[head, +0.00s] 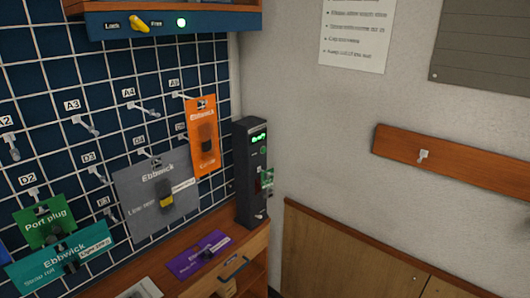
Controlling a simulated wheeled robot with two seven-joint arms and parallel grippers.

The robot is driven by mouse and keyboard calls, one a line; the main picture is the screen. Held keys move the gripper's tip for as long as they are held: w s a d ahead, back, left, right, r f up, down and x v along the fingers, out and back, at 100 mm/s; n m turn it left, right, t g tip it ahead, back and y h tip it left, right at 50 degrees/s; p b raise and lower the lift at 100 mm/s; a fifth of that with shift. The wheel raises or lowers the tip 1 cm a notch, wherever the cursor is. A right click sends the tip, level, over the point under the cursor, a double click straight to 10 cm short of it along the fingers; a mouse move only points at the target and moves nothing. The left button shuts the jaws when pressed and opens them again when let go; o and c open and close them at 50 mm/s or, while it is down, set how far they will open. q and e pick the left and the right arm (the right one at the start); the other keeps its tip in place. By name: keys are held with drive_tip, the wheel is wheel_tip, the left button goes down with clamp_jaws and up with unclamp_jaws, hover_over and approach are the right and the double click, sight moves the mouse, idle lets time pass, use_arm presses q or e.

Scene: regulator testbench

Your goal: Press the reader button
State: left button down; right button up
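A tall dark upright box (247,195), which looks like the reader, stands on the wooden counter at the right end of the grid wall. A small green lit display (259,138) is near its top, with a small round green spot (263,150) just below it. Lower on its front are a small reddish part and a green piece (267,178) at its right side. A small light knob (260,216) is near its bottom. Which of these is the button is too small to tell. Neither of my grippers is in view.
The blue grid wall holds labelled hooks and hanging cards: orange (203,140), grey (157,192), green (44,222) and teal (62,259). A purple card (198,254) lies on the counter (172,281). A shelf with a yellow switch (139,24) is above. A wooden rail (455,160) is at right.

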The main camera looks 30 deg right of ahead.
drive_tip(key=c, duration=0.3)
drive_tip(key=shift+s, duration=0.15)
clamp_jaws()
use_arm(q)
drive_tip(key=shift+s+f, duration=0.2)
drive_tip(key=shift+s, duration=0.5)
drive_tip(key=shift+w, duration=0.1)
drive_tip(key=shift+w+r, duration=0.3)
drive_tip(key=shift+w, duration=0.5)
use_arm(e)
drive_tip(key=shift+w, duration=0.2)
